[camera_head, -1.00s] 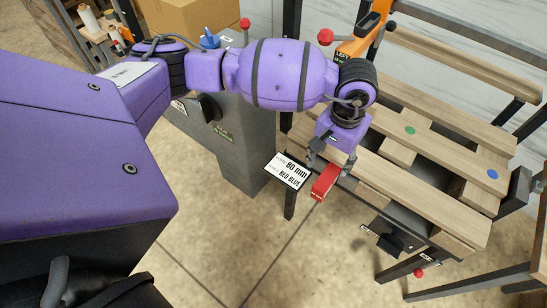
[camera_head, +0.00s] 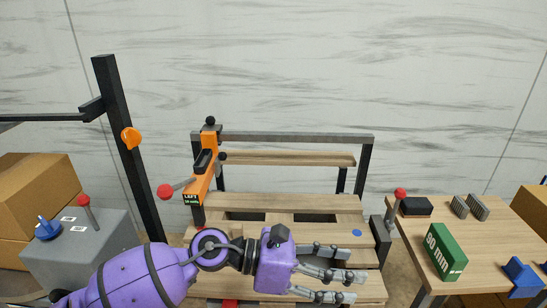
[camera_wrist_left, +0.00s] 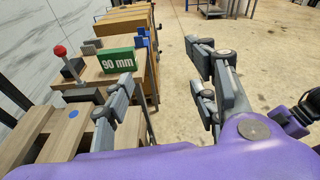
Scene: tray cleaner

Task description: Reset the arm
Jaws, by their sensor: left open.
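My left arm is purple and comes in from the lower left of the head view. Its left gripper (camera_head: 350,284) points right over the front of the slatted wooden bench (camera_head: 290,203). The fingers are spread with nothing between them. In the left wrist view the open gripper (camera_wrist_left: 160,66) has one finger on each side and empty space between. A small red patch (camera_head: 230,303) shows below my arm at the bottom edge; I cannot tell what it is. My right gripper is not in view.
A side table (camera_head: 490,225) at right holds a green 90 mm block (camera_head: 445,252), dark pieces and a blue piece (camera_head: 520,273). A red-knobbed lever (camera_head: 400,193) stands near it. An orange clamp (camera_head: 202,170) and a black post (camera_head: 128,150) stand at left. Open floor (camera_wrist_left: 255,60) lies right in the wrist view.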

